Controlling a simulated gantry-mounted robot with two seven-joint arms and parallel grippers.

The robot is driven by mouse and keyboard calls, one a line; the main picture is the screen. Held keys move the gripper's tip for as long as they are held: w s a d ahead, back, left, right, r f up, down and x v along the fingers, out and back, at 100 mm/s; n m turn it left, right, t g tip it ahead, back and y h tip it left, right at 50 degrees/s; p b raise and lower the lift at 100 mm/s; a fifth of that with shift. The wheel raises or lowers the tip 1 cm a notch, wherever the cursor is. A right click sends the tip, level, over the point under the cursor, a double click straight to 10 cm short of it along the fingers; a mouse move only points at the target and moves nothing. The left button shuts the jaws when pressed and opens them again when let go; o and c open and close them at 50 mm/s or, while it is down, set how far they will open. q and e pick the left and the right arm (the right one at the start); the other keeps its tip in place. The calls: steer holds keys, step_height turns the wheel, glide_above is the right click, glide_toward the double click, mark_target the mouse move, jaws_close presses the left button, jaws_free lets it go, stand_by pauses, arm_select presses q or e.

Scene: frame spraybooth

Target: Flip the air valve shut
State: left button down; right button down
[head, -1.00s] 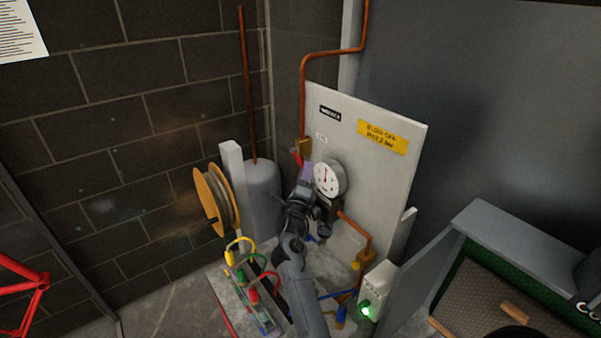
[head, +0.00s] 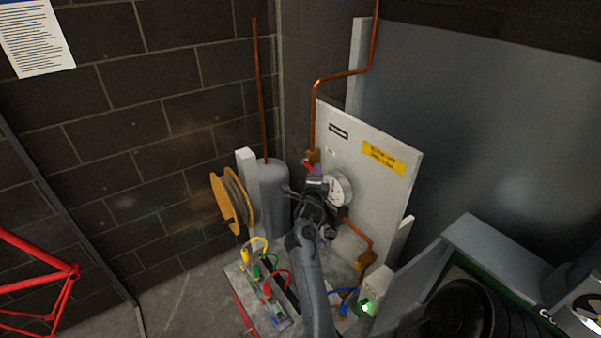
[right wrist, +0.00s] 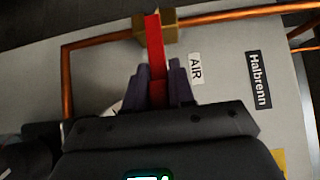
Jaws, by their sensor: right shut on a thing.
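The air valve has a brass body (right wrist: 156,25) on the copper pipe and a red lever (right wrist: 153,45), seen in the right wrist view beside an AIR label (right wrist: 195,69). My right gripper (right wrist: 160,82) is shut on the red lever, with a dark finger on each side of it. In the head view the brass body (head: 313,156) sits at the left edge of the white panel, and my right gripper (head: 314,181) is just below it, hiding most of the lever. My left gripper is not in view.
The white panel (head: 360,200) carries a round gauge (head: 341,188) close to the right of my gripper. A hose reel (head: 232,200) and a grey tank (head: 272,190) stand to the left.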

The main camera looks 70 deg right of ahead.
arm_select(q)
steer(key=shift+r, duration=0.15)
arm_select(e)
steer(key=shift+r, duration=0.1)
steer(key=c, duration=1)
jaws_free()
steer(key=shift+c, duration=0.2)
